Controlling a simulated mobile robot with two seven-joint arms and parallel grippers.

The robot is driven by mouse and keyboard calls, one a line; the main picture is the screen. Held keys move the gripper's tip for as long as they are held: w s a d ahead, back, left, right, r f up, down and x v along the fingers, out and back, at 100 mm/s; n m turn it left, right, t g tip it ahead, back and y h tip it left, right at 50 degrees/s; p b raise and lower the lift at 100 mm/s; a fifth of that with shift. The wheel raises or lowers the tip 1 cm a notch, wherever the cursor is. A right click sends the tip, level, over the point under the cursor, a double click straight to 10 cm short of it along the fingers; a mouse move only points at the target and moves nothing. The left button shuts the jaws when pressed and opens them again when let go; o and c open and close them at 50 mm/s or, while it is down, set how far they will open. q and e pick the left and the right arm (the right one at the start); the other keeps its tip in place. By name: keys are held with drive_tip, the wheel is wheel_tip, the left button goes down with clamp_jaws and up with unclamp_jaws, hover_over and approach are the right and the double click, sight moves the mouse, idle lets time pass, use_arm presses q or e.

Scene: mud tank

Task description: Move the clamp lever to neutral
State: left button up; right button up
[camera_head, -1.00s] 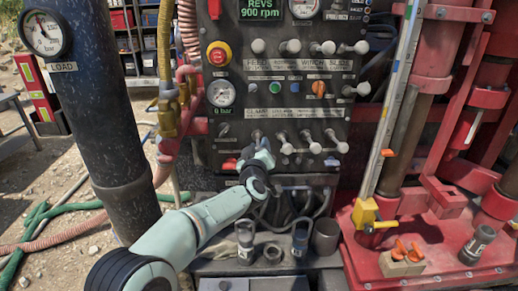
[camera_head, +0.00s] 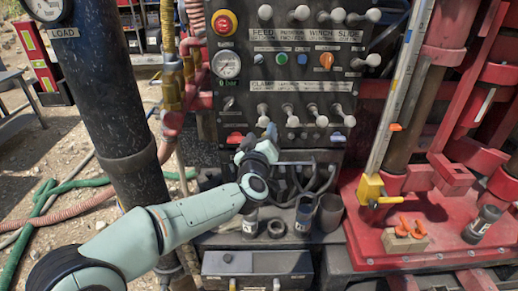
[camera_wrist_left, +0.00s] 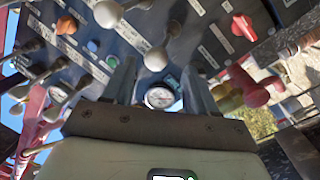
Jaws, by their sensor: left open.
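The control panel has a lower row of levers with pale knobs under a CLAMP label (camera_head: 262,86). The leftmost lever of that row, apparently the clamp lever (camera_head: 263,112), hangs downward. My left gripper (camera_head: 257,138) is just below it in the head view, pointing up at the panel. In the left wrist view my gripper (camera_wrist_left: 159,88) is open, its two fingers apart with nothing held. There, a pale knob, apparently the clamp lever's (camera_wrist_left: 156,58), stands near the gap, beyond the fingertips. I cannot tell whether it touches a finger. My right gripper is not in view.
Several similar levers (camera_head: 315,112) stand close to the right. A pressure gauge (camera_head: 227,64) reads 0 bar. A red stop button (camera_head: 224,22) is above it, a red switch (camera_head: 235,137) below. A thick black column (camera_head: 115,110) and hoses stand at left.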

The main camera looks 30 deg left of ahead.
use_arm(q)
drive_tip(key=v, duration=0.5)
idle(0.4)
